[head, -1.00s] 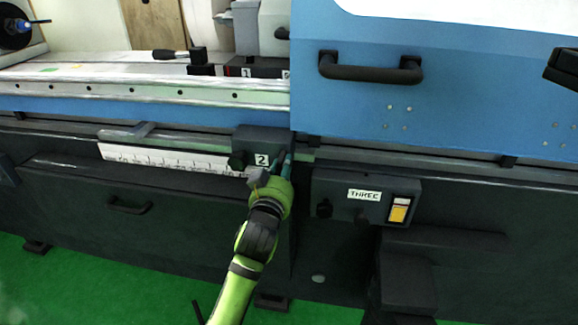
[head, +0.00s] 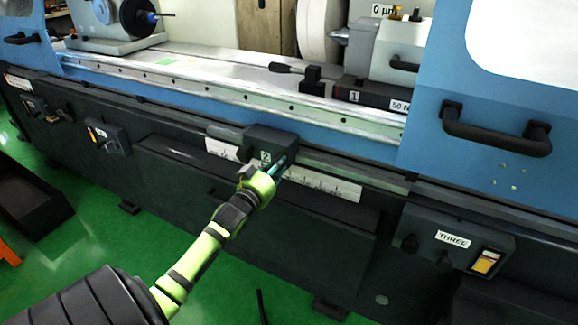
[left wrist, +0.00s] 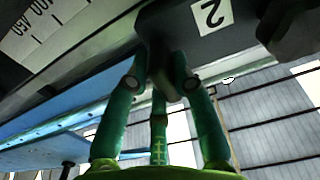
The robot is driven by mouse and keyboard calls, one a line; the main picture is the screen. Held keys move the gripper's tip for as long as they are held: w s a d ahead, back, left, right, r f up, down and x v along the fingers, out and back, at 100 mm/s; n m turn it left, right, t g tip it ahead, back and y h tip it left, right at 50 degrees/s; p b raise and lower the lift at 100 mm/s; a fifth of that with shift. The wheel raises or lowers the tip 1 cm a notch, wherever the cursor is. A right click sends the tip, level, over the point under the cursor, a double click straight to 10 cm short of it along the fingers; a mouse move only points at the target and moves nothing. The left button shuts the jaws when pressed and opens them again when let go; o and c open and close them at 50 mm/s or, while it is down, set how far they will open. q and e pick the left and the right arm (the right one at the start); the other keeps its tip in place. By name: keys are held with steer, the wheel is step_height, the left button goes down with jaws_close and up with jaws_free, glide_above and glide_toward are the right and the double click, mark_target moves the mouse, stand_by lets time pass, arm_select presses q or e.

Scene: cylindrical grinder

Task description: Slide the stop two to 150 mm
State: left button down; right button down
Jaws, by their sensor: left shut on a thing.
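Stop two (head: 271,142) is a dark block with a white "2" label on the rail along the machine's front. It sits over the white scale (head: 330,187), which shows on both sides of it, more on the right. My left gripper (head: 281,167) is at the block's front right side, shut on it. In the left wrist view, my green fingers (left wrist: 163,70) close around a dark part of stop two (left wrist: 235,38), and the label shows above. Part of the scale (left wrist: 42,25) shows there at top left, with a "100" mark. The exact reading is unclear. My right gripper is out of view.
The rail (head: 345,172) runs on to the right of the stop, clear. A control box labelled "THREE" (head: 450,243) is further right. A blue door with a black handle (head: 495,131) is at upper right. Green floor (head: 220,275) lies in front.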

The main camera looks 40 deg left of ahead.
arm_select(q)
steer(key=shift+s+a+r, duration=0.15)
steer(key=shift+a, duration=0.55)
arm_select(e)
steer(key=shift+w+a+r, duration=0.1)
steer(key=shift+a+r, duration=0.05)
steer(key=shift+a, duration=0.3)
arm_select(q)
steer(key=c, duration=1)
jaws_free()
steer(key=shift+c, duration=0.2)
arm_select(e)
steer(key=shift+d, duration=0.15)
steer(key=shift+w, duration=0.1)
